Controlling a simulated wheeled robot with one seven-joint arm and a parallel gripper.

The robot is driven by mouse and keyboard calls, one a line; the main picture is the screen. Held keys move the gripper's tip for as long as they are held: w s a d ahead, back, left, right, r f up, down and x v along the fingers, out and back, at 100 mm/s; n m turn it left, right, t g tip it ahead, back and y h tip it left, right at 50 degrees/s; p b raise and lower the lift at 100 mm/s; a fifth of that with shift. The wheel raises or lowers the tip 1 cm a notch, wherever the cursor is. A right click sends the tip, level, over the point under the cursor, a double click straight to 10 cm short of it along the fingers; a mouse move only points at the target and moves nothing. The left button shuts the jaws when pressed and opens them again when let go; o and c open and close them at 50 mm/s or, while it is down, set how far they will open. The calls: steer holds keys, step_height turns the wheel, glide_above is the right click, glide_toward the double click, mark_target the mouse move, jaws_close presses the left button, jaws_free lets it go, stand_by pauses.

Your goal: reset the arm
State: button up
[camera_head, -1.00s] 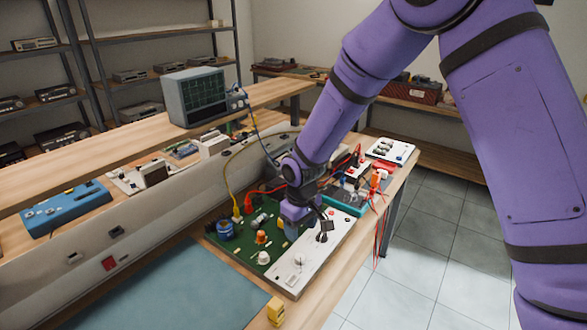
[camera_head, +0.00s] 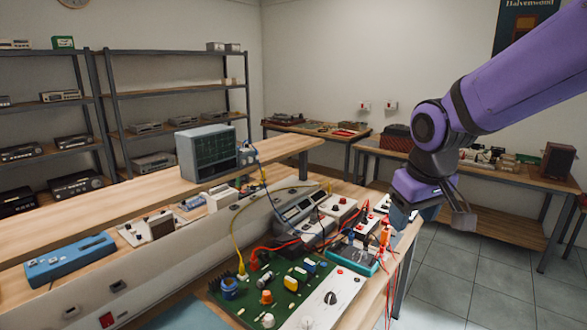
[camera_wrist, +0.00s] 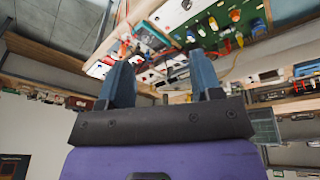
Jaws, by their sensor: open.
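My gripper (camera_head: 408,213) hangs off the end of my purple arm, past the right end of the workbench, in the head view. In the wrist view its two blue fingers (camera_wrist: 160,80) stand apart with nothing between them. The green circuit board (camera_head: 285,287) lies on the bench to the lower left of my gripper, with knobs and parts on it. It also shows at the top of the wrist view (camera_wrist: 220,22). The white panel with a black knob (camera_head: 322,305) is at the board's right edge. My gripper is clear of both.
A teal tray (camera_head: 352,259) with red and orange leads sits near the bench's right edge. An oscilloscope (camera_head: 207,153) stands on the raised shelf, with a blue device (camera_head: 70,259) at left. A back table (camera_head: 480,176) stands behind my arm. Tiled floor is open at right.

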steer(key=s+d+r+m+t, duration=0.1)
steer(key=s+d+r+m, duration=0.1)
steer(key=s, duration=0.7)
steer(key=s+d+r+m+t, duration=0.1)
steer(key=s+d+r, duration=0.3)
steer(key=s+d, duration=0.2)
steer(key=s, duration=0.2)
steer(key=shift+s+d+r+m, duration=0.4)
